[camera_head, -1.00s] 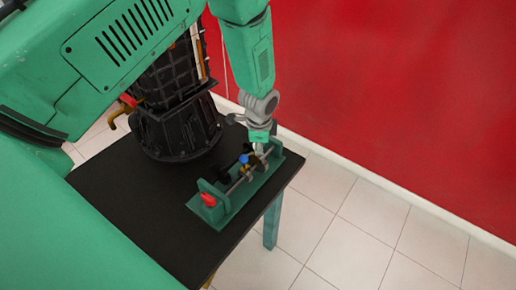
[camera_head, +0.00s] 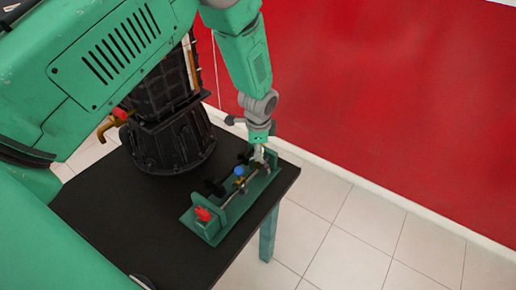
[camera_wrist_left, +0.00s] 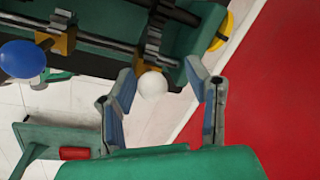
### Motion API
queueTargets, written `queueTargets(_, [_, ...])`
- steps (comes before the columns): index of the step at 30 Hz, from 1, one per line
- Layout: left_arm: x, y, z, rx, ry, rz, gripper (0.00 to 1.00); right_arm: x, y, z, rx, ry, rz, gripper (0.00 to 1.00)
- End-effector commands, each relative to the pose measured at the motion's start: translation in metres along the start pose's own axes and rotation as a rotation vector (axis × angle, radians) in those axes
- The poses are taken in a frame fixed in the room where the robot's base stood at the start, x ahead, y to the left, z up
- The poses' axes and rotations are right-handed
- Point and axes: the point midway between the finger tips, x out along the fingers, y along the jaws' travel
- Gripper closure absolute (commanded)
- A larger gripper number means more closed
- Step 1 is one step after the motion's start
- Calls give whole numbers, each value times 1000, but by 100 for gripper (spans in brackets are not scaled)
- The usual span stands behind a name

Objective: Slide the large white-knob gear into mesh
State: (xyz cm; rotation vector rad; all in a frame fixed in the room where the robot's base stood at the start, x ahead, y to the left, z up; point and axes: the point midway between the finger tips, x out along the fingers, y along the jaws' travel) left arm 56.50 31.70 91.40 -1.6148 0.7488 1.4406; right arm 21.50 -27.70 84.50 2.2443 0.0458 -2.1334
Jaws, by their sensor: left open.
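The gear trainer is a green bench rig (camera_head: 212,232) with metal shafts, lying on the black table. In the left wrist view, the white knob (camera_wrist_left: 152,85) sits below a brass-coloured fork on the shafts. My left gripper (camera_wrist_left: 160,72) is open, with one finger on each side of the white knob; I see gaps between knob and fingers. Dark gears (camera_wrist_left: 153,42) show on the shafts. My right gripper is not in view.
A blue knob (camera_head: 239,170) stands nearby on the rig, also large in the left wrist view (camera_wrist_left: 22,59). A red part (camera_head: 203,214) is at the near end. A black engine housing (camera_head: 172,145) stands behind. The table's near left (camera_head: 110,220) is bare.

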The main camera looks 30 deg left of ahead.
Motion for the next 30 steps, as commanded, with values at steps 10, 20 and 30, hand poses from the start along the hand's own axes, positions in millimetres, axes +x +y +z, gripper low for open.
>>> queueTargets(10, [-67,-3,4,-2,6,-2,56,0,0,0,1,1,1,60])
queueTargets(20, [-109,-4,7,-3,5,3,56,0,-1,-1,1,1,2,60])
queueTargets(30, [-113,-4,6,-2,3,2,56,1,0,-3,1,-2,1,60])
